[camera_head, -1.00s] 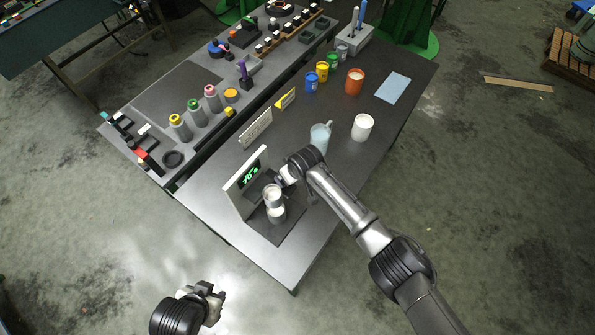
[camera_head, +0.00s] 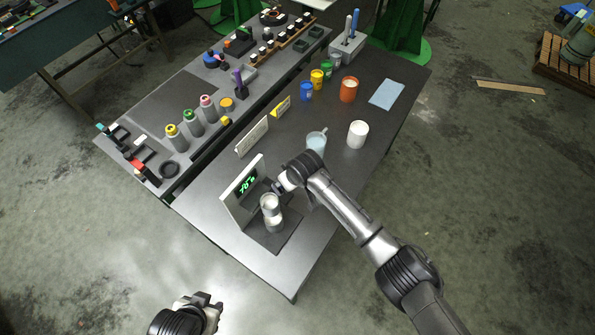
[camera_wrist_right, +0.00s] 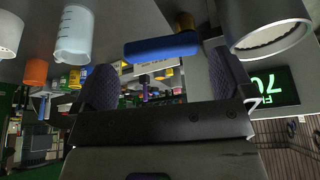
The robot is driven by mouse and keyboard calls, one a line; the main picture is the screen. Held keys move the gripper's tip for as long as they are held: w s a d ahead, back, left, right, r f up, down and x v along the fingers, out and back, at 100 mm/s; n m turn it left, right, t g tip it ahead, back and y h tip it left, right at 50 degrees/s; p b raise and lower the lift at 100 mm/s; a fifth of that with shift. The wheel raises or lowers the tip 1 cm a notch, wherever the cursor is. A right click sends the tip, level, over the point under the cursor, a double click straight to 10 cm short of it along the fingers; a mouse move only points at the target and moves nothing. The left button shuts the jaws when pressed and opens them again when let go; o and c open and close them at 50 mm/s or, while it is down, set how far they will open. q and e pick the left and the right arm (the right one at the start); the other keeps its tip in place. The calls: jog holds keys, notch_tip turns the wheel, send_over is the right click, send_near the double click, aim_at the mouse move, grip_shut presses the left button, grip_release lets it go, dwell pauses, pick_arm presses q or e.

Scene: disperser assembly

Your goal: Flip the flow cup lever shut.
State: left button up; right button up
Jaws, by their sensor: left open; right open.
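The flow cup (camera_head: 269,202) is a pale metal cup held in front of the display stand (camera_head: 240,190). A whitish vessel (camera_head: 274,224) shows below it. My right gripper (camera_head: 281,187) is beside the cup, on its upper right side. In the right wrist view the open fingers (camera_wrist_right: 164,78) stand apart with nothing clasped. A blue bar (camera_wrist_right: 160,47), which looks like the lever, lies across the view above the gap between them. The cup's rim (camera_wrist_right: 268,35) is at the upper right there. My left gripper (camera_head: 211,307) is open and empty, low at the left, away from the table.
A beaker (camera_head: 316,142) and a white cup (camera_head: 357,134) stand right of my right gripper. Blue, yellow, green and orange pots (camera_head: 348,90) are farther back, with a light blue cloth (camera_head: 387,94). Capped bottles (camera_head: 192,122) stand on the adjoining bench.

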jog(key=v, duration=1)
jog(key=shift+r, duration=0.4)
